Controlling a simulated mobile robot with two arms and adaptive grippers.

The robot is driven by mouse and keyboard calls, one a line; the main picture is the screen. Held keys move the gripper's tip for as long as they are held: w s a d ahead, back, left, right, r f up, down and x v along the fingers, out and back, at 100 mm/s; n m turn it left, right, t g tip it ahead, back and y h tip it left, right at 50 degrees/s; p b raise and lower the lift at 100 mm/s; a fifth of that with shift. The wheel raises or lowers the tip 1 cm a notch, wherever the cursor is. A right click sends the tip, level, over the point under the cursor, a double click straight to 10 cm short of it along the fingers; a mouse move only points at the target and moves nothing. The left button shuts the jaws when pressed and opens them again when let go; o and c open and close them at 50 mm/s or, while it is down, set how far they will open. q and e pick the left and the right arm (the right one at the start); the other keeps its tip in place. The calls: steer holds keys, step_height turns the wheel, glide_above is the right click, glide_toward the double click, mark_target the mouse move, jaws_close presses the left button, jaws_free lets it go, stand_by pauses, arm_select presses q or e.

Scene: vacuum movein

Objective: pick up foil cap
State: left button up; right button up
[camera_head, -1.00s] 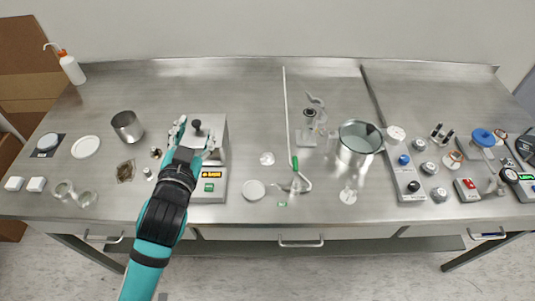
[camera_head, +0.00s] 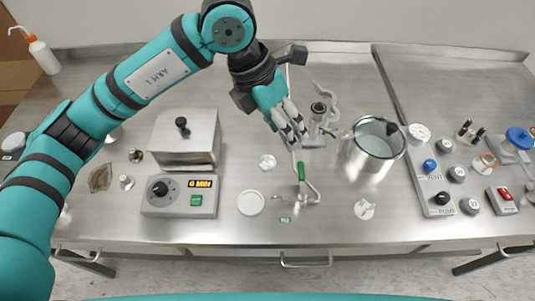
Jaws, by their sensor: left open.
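A small crumpled silvery piece, which looks like the foil cap (camera_head: 268,162), lies on the steel bench. It is right of the box-shaped device and above a white round dish. My left gripper (camera_head: 294,140) reaches in from above, fingers pointing down the picture. It is open, with nothing seen between its fingers. In the picture its fingertips are a little above and right of the foil cap; their height over the bench is hard to tell. My right gripper is not in view.
A stand with a green-handled valve (camera_head: 301,172) is just below the fingertips. A metal pot (camera_head: 376,145) stands to the right. A heating device with a display (camera_head: 180,195) stands left, with a white dish (camera_head: 250,203) beside it. A clamp stand (camera_head: 319,112) is close to the gripper's right.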

arm_select(q)
steer(key=w+a+n+t+y, duration=0.1)
steer(key=w+a+t+y, duration=0.15)
steer(key=w+a, duration=0.2)
steer(key=p, duration=0.3)
glide_above(267, 158)
steer(key=a, duration=0.1)
steer(key=shift+g+y, duration=0.25)
steer(key=shift+g, duration=0.2)
step_height(267, 158, down, 11)
steer(key=shift+s+r, duration=0.1)
steer(key=shift+s, duration=0.05)
steer(key=f, duration=0.1)
steer(key=f+p, duration=0.1)
steer(key=f, duration=0.3)
steer(key=shift+d+f+p, duration=0.2)
steer(key=shift+d+p, duration=0.15)
steer(key=shift+d, duration=0.05)
steer(key=shift+f, duration=0.3)
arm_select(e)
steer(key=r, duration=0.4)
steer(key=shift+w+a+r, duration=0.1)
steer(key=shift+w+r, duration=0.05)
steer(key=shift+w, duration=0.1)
arm_select(q)
steer(key=shift+c, duration=0.4)
steer(key=c, duration=0.8)
